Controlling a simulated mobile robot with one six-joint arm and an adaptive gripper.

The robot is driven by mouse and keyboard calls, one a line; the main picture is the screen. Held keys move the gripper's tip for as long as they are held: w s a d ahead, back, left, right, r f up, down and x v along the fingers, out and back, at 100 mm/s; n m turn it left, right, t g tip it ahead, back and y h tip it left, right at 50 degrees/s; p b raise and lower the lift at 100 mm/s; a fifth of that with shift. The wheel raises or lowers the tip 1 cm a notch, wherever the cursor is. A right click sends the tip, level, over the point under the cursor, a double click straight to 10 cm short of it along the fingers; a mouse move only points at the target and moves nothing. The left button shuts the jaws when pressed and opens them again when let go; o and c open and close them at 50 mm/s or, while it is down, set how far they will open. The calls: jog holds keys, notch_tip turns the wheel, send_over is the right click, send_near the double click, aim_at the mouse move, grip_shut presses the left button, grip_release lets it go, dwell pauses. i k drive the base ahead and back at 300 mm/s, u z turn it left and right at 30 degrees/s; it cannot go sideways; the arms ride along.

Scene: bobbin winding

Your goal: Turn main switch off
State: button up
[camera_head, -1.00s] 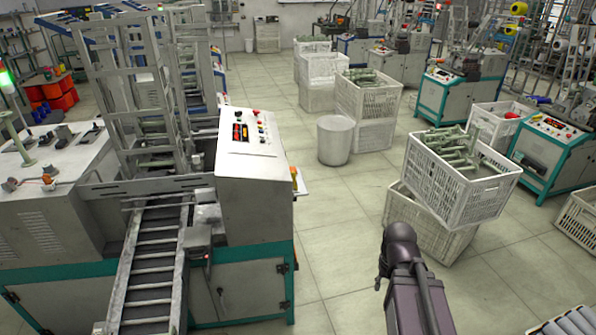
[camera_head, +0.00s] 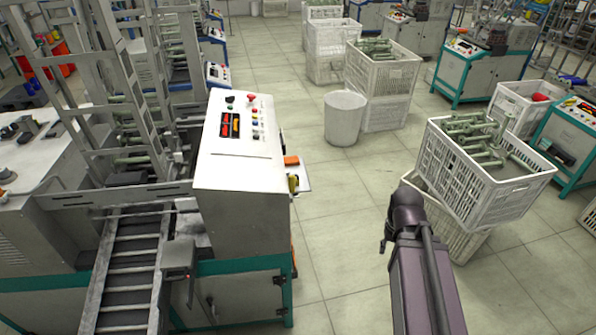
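The winding machine's white control panel (camera_head: 215,160) stands left of centre. On its sloped face are a black knob (camera_head: 230,99), a red button (camera_head: 251,98), two lit red displays (camera_head: 230,125) and a column of small coloured buttons. On the panel's right side, seen edge-on, are an orange part (camera_head: 291,160) and a yellow part (camera_head: 293,183). I cannot tell which of these is the main switch, or its position. My dark arm rises from the bottom, right of the panel and apart from it. I see no gripper fingers.
White crates (camera_head: 440,165) with green bobbins stand to the right, close to my arm. A white bin (camera_head: 344,118) stands behind on the tiled floor. A sloped conveyor (camera_head: 125,270) is at lower left. Floor between panel and crates is clear.

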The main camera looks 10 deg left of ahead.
aim_at(292, 181)
jog(key=i, duration=1.75)
jog(key=u, duration=0.7)
jog(key=k, duration=0.1)
jog(key=z, duration=2.4)
jog(key=i, duration=0.55)
jog(key=z, duration=0.05)
